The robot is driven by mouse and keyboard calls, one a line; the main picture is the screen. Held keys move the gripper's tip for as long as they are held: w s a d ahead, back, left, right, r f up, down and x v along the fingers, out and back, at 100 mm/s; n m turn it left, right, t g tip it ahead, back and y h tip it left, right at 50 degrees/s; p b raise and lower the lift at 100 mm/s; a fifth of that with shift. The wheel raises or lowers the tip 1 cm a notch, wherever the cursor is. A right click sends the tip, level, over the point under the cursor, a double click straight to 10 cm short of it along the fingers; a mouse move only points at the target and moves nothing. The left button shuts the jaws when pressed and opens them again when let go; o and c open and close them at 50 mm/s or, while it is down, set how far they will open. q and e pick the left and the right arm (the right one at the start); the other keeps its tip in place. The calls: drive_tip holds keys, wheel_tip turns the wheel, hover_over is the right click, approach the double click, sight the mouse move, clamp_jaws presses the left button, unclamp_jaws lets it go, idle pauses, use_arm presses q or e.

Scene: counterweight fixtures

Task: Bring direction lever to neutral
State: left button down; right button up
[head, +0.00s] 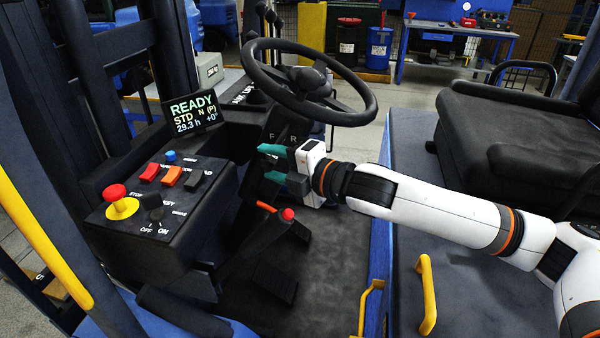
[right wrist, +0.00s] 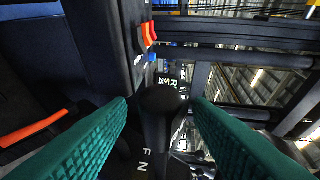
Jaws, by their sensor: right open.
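The direction lever's black rounded knob (right wrist: 163,101) shows in the right wrist view between the two teal fingers, with dark gaps on both sides. White letters F and N are on the panel below it; I cannot tell exactly which letter the lever lines up with. In the head view the lever is hard to make out behind my right gripper (head: 266,163), which is at the dark panel below the steering wheel. This gripper is open around the knob (right wrist: 161,118). The display (head: 192,112) reads READY, STD, N (P). My left gripper is not in view.
The steering wheel (head: 308,82) is above my right gripper. A switch console (head: 160,194) with a red stop button (head: 115,192) is at left. The black seat (head: 500,140) is at right.

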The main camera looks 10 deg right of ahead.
drive_tip(key=b+v, duration=0.1)
drive_tip(key=v, duration=0.7)
drive_tip(key=shift+s+d, duration=0.15)
drive_tip(key=shift+s, duration=0.1)
